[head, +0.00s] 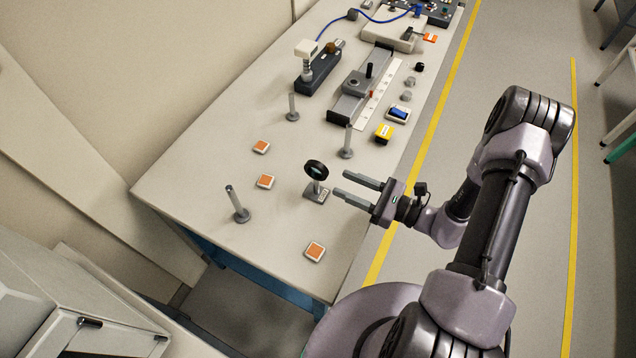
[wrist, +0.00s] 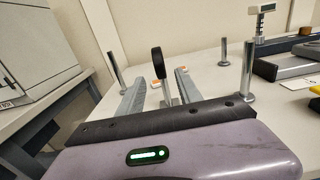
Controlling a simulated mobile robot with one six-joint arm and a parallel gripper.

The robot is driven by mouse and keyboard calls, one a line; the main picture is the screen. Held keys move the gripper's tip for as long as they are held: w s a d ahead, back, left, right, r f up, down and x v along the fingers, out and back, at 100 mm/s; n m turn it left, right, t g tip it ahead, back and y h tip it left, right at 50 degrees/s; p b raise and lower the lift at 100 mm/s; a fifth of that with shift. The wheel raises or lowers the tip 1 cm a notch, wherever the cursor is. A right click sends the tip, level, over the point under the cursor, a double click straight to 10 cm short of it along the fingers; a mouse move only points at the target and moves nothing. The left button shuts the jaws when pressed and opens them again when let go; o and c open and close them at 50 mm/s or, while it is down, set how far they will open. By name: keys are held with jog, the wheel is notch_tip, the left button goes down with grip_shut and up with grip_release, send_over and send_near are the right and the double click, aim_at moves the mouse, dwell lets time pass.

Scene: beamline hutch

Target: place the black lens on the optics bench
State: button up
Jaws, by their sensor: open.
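The black lens (head: 316,169) is a round black ring on a short post with a small grey base. It stands upright on the light-topped optics bench (head: 200,159), towards the near end. My gripper (head: 356,189) is open and empty just to the right of the lens, with its fingers pointing at the post. In the wrist view the lens (wrist: 158,62) stands ahead, between the lines of the two fingers (wrist: 158,92). I cannot tell whether the post is between the fingertips; in the head view it looks slightly beyond them.
Metal posts stand around the lens: one left (head: 238,205), one behind (head: 347,143), one farther back (head: 292,107). Several orange-topped squares (head: 315,251) lie on the bench. The bench's near left corner is clear.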

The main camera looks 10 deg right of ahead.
aim_at(306, 167)
jog(key=b+x, duration=0.2)
jog(key=x, duration=1)
jog(key=shift+c, duration=0.4)
grip_shut()
dwell(0.5)
